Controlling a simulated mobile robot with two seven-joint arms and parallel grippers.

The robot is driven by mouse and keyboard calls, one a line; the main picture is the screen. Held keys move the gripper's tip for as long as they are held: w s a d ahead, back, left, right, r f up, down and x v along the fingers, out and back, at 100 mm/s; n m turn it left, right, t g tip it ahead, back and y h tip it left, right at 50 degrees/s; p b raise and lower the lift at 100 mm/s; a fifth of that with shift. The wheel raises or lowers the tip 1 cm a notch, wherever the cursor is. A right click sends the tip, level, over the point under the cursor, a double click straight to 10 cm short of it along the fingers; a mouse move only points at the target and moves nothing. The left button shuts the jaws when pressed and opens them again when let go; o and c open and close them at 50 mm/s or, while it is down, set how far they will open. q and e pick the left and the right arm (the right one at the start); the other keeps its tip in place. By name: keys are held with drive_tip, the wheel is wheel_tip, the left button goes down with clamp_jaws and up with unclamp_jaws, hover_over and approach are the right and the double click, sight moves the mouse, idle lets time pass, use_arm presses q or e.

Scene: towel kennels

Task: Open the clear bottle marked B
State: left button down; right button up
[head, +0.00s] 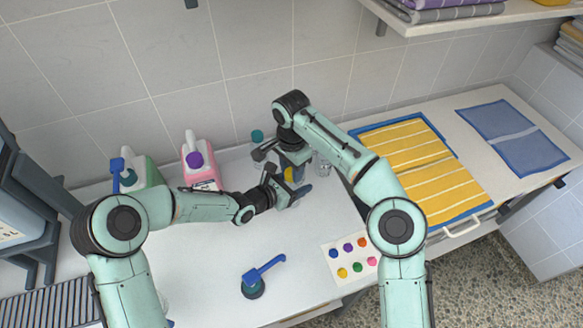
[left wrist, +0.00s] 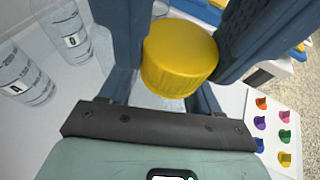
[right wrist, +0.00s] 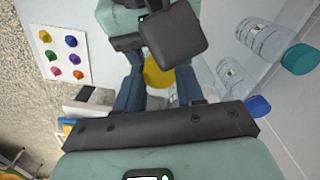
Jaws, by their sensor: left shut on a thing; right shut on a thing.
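A yellow cap (left wrist: 180,58) sits between the fingers of my left gripper (head: 292,192) in the left wrist view, and the gripper is shut on it. The cap also shows in the head view (head: 291,174) and, partly covered by my left gripper, in the right wrist view (right wrist: 158,74). My right gripper (head: 291,158) is shut around the bottle under this cap, close beside my left gripper. The bottle's body and marking are hidden by the grippers. Two other clear bottles with black-and-white labels stand apart in the left wrist view, one (left wrist: 68,30) behind the other (left wrist: 24,75).
A pink jug with a purple cap (head: 194,159) and a green jug (head: 140,172) stand along the wall. A blue-handled tool (head: 262,270) lies at the front. A card with coloured knobs (head: 345,262) and a yellow striped towel (head: 420,165) lie to the right.

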drive_tip(key=n, duration=0.6)
drive_tip(key=shift+n, duration=0.4)
drive_tip(key=o, duration=1.2)
drive_tip(key=shift+c, duration=0.2)
